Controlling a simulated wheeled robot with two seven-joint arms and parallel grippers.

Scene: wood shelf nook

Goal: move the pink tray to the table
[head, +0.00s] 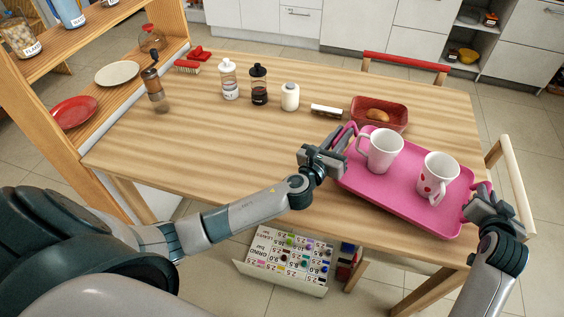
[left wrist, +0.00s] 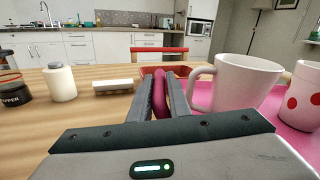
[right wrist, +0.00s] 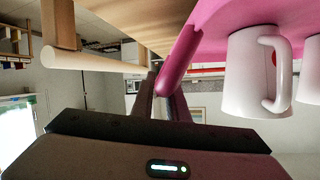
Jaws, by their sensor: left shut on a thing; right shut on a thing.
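The pink tray (head: 394,198) is at the right end of the wooden table (head: 250,135), at its front edge; whether it touches the tabletop I cannot tell. Two white mugs stand upright on it: a plain one (head: 380,151) and one with red dots (head: 437,179). My left gripper (head: 345,148) is shut on the tray's left handle, which shows between the fingers in the left wrist view (left wrist: 159,95). My right gripper (head: 478,196) is shut on the tray's right handle, also seen in the right wrist view (right wrist: 172,85). The fingers partly hide both handles.
A red basket (head: 380,113) with a bread roll stands just behind the tray. A small roller-like item (head: 326,111), a white jar (head: 290,97) and two bottles stand left of it. A pepper mill (head: 155,88) is further left. Chairs (head: 512,180) stand at the right and back.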

